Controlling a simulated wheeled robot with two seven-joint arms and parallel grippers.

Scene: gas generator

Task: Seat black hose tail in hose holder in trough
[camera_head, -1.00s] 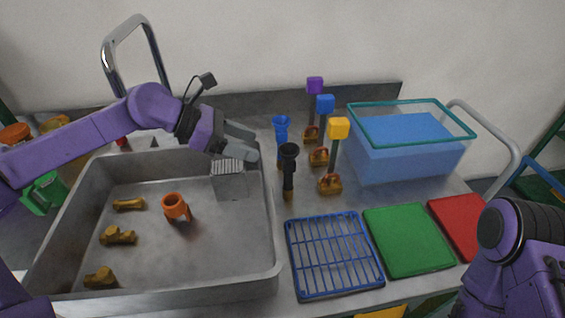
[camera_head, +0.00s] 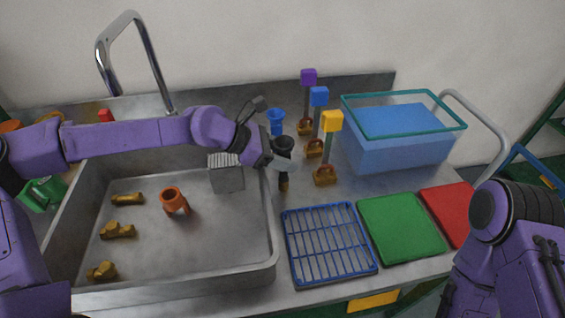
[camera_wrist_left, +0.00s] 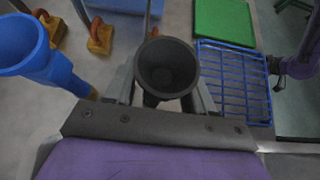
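The black hose tail (camera_head: 283,146), a dark funnel-topped piece, stands upright on the counter right of the trough (camera_head: 262,235). My left gripper (camera_head: 283,160) is at its upper part. In the left wrist view the cup of the black hose tail (camera_wrist_left: 166,68) sits between the two spread fingers of my left gripper (camera_wrist_left: 165,95); a gap shows beside its neck, so the gripper looks open. In the trough are an orange ring-like piece (camera_head: 174,199), several brass fittings (camera_head: 118,230) and a grey ribbed block (camera_head: 227,176). I cannot tell which is the hose holder.
A blue hose tail (camera_head: 276,120) stands just behind the black one. A blue rack (camera_head: 328,243) and green board (camera_head: 400,228) lie in front. My right arm (camera_head: 510,240) is at the right.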

